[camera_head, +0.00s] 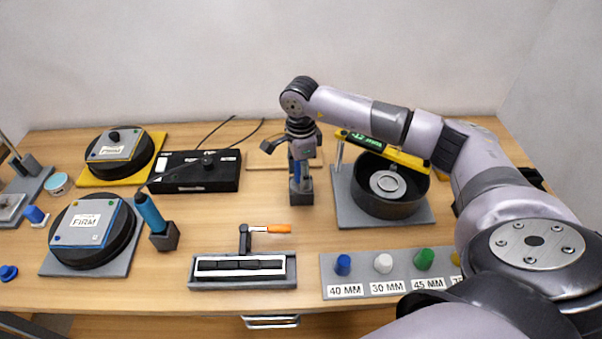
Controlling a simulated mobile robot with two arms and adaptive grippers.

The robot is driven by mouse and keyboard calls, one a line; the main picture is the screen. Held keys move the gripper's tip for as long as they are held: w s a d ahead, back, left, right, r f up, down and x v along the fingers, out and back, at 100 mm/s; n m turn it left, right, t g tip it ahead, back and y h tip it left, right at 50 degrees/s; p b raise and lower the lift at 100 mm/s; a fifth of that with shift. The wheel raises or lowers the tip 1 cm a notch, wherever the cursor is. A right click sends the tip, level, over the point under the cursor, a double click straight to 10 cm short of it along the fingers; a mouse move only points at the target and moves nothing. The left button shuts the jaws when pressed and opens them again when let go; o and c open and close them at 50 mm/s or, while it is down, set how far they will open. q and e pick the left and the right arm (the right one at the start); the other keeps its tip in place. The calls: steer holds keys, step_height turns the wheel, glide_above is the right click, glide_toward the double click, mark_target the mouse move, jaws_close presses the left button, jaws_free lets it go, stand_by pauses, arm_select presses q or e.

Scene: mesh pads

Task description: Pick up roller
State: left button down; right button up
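A tool that looks like the roller (245,240) has a black upright stem and an orange handle (270,229) pointing right. It rests at the black-and-white tray (243,284) near the front middle of the table; its lower part is hard to tell from the tray's dark strip. My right arm reaches in from the right, and my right gripper (301,188) points down behind the tray, apart from the orange handle. A blue patch shows at the gripper, but whether it holds anything is unclear. My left gripper is out of view.
A blue cylinder (150,213) leans in a dark holder left of the tray. Round black pads (118,262) stand at the left. A black box (215,178) lies behind. A labelled peg rack (366,262) and a black round pan (388,209) are at the right.

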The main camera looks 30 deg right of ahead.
jaws_close()
stand_by(0.5)
